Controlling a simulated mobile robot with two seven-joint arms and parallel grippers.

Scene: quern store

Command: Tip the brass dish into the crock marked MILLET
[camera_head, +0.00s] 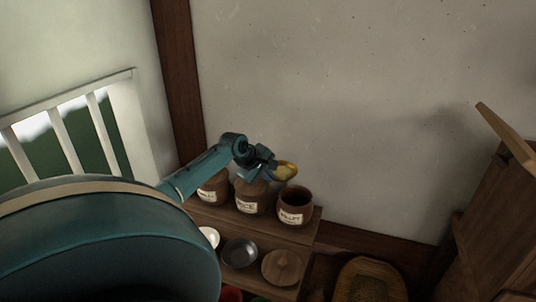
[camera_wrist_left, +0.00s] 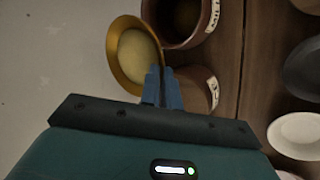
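My left gripper (camera_head: 268,169) is shut on the rim of the brass dish (camera_head: 293,168), holding it above the row of crocks. In the left wrist view the fingers (camera_wrist_left: 161,84) pinch the near edge of the dish (camera_wrist_left: 114,48), and pale yellowish contents (camera_wrist_left: 137,56) lie in it. The crock marked MILLET (camera_head: 292,217) stands at the right end of the row, its mouth open. The dish is above and slightly left of it in the head view. The MILLET crock (camera_wrist_left: 207,28) appears beside the dish in the wrist view. My right gripper is not in view.
Two other labelled crocks (camera_head: 247,196) (camera_head: 212,187) stand left of the MILLET one. A dark bowl (camera_head: 240,252), a white dish (camera_head: 209,236) and a round wooden lid (camera_head: 281,267) lie in front. The wall is close behind; a wooden tray (camera_head: 369,280) is at lower right.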

